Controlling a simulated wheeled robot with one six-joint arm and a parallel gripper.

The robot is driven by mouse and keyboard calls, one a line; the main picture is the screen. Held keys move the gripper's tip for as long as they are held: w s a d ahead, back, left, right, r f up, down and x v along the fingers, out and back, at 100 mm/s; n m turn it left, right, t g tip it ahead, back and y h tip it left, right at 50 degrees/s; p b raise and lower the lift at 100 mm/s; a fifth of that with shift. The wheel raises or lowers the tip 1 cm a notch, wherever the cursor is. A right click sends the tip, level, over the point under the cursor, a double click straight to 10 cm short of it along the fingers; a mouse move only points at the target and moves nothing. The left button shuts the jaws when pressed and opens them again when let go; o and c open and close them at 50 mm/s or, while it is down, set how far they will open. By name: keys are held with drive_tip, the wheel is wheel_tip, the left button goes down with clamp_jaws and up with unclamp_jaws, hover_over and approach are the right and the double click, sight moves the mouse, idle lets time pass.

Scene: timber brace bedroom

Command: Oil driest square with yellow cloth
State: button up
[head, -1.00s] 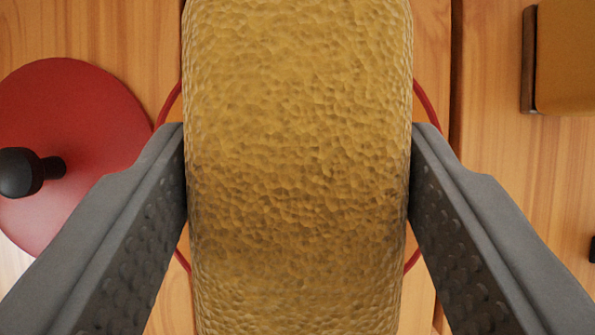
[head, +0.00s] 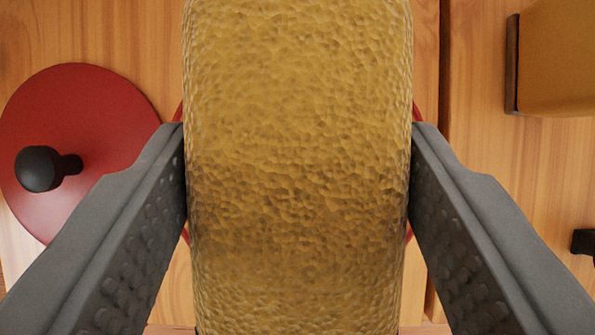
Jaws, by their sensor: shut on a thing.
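A yellow textured cloth pad (head: 298,170) fills the middle of the head view. My gripper (head: 298,175) is shut on it, one grey finger pressed against each side. The pad hides most of what lies beneath it. Parts of a thin red ring (head: 418,112) show behind both sides of the pad. No square can be made out for certain in this view.
A red round lid (head: 95,110) with a black knob lies at the left on the wooden surface (head: 475,200). A yellow-brown block with a dark wooden edge (head: 560,60) is at the upper right. A small black item (head: 583,242) shows at the right edge. A dark gap runs between the boards.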

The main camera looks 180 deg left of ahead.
sight(298, 208)
drive_tip(key=shift+r, duration=2.8)
